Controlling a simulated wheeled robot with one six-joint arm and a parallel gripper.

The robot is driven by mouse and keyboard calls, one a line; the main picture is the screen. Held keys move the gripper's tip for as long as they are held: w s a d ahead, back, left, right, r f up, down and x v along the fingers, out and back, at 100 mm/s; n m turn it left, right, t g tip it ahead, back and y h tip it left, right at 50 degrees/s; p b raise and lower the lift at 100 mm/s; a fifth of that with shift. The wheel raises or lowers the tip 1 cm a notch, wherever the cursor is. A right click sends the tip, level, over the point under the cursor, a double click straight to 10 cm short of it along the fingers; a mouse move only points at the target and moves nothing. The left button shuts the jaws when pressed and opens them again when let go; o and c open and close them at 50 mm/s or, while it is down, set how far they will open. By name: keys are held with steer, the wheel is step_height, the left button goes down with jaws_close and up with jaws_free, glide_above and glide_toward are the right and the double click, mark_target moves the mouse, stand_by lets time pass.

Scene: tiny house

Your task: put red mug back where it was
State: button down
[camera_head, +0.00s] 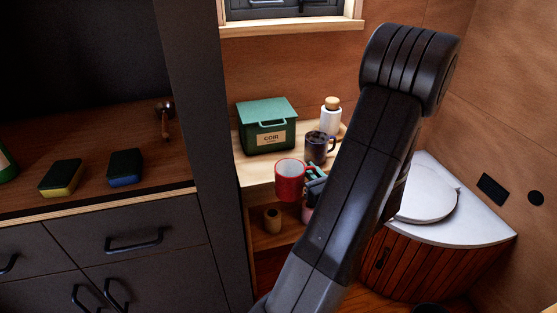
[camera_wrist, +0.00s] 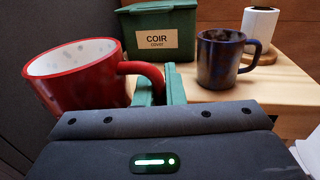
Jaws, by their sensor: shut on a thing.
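The red mug (camera_head: 289,180) is upright, with a pale speckled inside. In the wrist view the red mug (camera_wrist: 82,78) fills the left side, its handle between my green fingertips. My gripper (camera_wrist: 158,88) is shut on that handle. In the head view my gripper (camera_head: 313,175) is partly hidden behind my arm. The mug is at the front edge of the wooden shelf top (camera_head: 256,174); I cannot tell whether it touches the wood.
A small wooden cup (camera_head: 272,219) sits on the lower shelf. A dark cabinet panel (camera_head: 205,150) rises at left.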

steer(key=p+x, duration=0.2)
steer(key=x, duration=1.2)
steer(key=shift+w, duration=0.1)
steer(key=shift+w+a+f, duration=0.15)
steer(key=shift+w+a, duration=0.1)
steer(key=shift+w, duration=0.2)
steer(key=shift+f, duration=1.65)
steer(key=shift+f, duration=0.2)
steer(key=c, duration=1.5)
jaws_free()
steer(key=shift+r, duration=0.1)
